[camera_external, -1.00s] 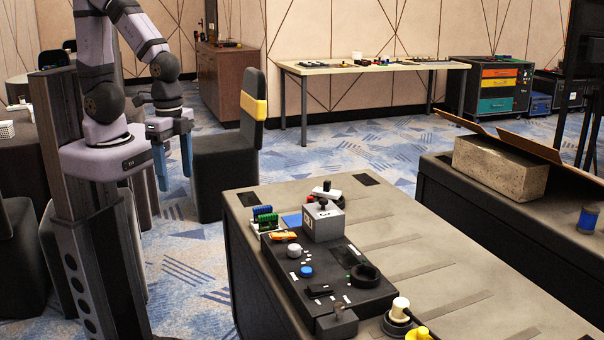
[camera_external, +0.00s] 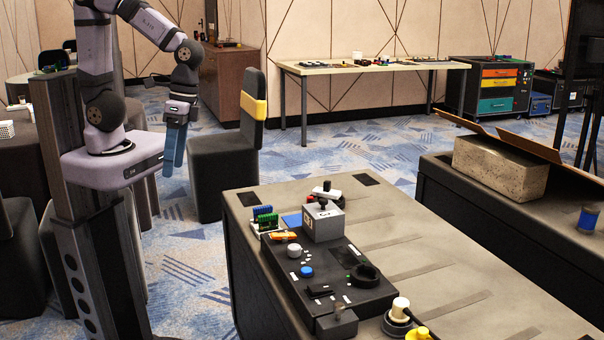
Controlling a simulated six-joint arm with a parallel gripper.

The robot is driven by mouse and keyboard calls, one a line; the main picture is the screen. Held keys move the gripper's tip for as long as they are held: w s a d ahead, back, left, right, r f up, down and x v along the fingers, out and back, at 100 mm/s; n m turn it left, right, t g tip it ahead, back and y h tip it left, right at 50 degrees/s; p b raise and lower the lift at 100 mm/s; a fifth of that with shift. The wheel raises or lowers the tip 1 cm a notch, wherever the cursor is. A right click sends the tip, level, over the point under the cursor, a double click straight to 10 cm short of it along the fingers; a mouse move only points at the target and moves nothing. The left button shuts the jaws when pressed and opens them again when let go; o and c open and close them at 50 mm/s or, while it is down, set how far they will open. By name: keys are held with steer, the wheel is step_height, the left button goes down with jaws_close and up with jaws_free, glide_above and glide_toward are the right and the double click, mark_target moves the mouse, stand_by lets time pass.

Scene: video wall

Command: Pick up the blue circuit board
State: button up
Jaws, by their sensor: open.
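A small blue board (camera_external: 262,212) stands at the far left corner of the near table, just behind a similar green board (camera_external: 267,221). It appears to be the blue circuit board, though it is too small to make out detail.
A grey joystick box (camera_external: 323,220) and a black control panel (camera_external: 325,275) with knobs stand close to the boards. An orange item (camera_external: 284,236) lies in front of them. The right part of the near table (camera_external: 440,250) is mostly clear. A dark chair (camera_external: 222,165) stands behind my gripper.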

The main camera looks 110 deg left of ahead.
steer(key=w+a+f+n+t+h+b, duration=0.1)
steer(key=w+a+n+t+h+b, duration=0.55)
steer(key=n, duration=0.75)
steer(key=w+a+r+n+t+h+b, duration=0.2)
steer(key=a+n+t+h+b, duration=0.45)
steer(key=a, duration=1.05)
steer(key=n+t+y+p, duration=0.1)
steer(key=n+y+p, duration=0.1)
steer(key=y, duration=0.1)
glide_toward(262, 207)
steer(key=shift+r+x, duration=0.25)
steer(key=shift+x, duration=1)
steer(key=shift+w+f, duration=0.1)
steer(key=shift+f, duration=0.3)
steer(key=shift+w+d+r, duration=0.1)
steer(key=shift+w+d, duration=0.3)
steer(key=shift+w, duration=0.1)
steer(key=shift+p+x, duration=0.9)
steer(key=shift+x, duration=2.1)
